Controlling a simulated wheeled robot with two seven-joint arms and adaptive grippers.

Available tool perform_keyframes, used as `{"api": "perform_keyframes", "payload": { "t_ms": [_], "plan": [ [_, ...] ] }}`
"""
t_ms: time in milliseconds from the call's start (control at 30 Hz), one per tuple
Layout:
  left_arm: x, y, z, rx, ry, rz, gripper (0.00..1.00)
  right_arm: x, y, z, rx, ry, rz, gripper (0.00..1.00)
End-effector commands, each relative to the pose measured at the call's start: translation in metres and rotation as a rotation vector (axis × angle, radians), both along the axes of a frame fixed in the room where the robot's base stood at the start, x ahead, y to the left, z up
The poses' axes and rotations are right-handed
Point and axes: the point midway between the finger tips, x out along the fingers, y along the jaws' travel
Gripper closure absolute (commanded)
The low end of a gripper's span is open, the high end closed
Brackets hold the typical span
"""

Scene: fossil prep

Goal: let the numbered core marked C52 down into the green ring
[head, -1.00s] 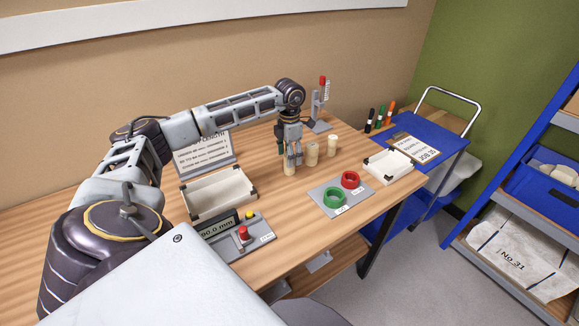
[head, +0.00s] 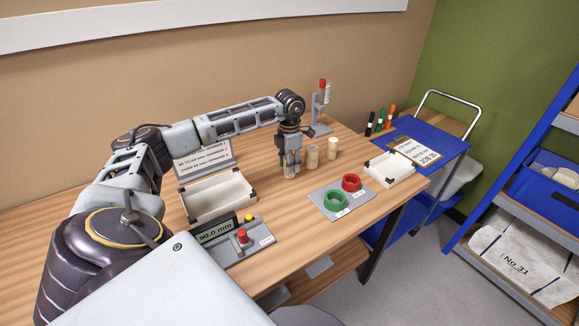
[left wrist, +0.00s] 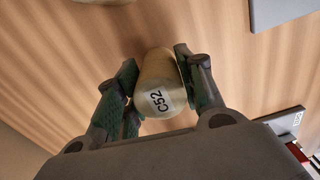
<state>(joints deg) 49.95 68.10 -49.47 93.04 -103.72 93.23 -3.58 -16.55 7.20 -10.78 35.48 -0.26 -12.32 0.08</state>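The numbered core marked C52 (left wrist: 158,88) is a pale tan cylinder standing on the wooden table. Its label shows on top in the left wrist view. My left gripper (head: 290,168) is lowered around it, fingers on both sides, hiding most of it in the head view. In the left wrist view the fingers (left wrist: 156,58) look open, with a narrow gap at the left and the right finger very close to the core. The green ring (head: 334,201) sits empty on a grey plate (head: 322,191), to the right and nearer. My right gripper is not in view.
Two other pale cores (head: 312,157) (head: 333,148) stand just right of my left gripper. A red ring (head: 351,182) shares the plate. White trays (head: 222,207) (head: 398,170), a gauge box (head: 240,240) and a clamp stand (head: 321,112) stand around. The table between cores and plate is clear.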

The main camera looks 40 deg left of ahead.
Motion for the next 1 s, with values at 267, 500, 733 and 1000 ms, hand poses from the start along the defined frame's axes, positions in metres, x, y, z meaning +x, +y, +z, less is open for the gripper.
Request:
{"api": "perform_keyframes", "payload": {
  "t_ms": [267, 500, 733, 1000],
  "plan": [
    [0.000, 0.000, 0.000, 0.001, 0.000, 0.000, 1.00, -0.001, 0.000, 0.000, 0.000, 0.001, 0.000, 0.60],
    [0.000, 0.000, 0.004, 0.000, -0.002, 0.000, 1.00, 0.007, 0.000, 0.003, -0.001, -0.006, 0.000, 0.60],
    [0.001, 0.000, 0.016, 0.000, -0.002, 0.000, 1.00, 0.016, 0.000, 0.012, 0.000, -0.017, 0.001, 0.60],
    [0.000, 0.000, 0.029, 0.000, -0.002, 0.000, 1.00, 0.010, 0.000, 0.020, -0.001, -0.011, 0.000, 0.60]
  ]
}}
